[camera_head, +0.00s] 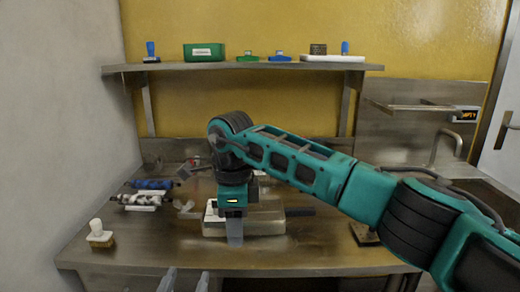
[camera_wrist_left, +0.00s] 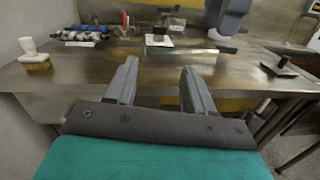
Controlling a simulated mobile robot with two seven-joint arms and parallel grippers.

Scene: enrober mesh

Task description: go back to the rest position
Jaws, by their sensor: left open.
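My left gripper (camera_head: 185,282) shows only as two fingertips at the bottom of the head view, below the table's front edge. In the left wrist view, the left gripper (camera_wrist_left: 158,68) is open with nothing between its fingers, pointing toward the steel table (camera_wrist_left: 70,80). My right arm comes in from the right across the head view. Its right gripper (camera_head: 235,231) points down over the table, in front of a metal block-like unit (camera_head: 268,219). Its fingers look edge-on, so whether they are open or shut cannot be seen.
A white-handled brush (camera_head: 100,234) stands at the table's left. Rollers (camera_head: 142,197) lie behind it. A dark pad (camera_head: 364,234) is at the right. The wall shelf (camera_head: 240,67) holds a green box (camera_head: 204,53) and brushes.

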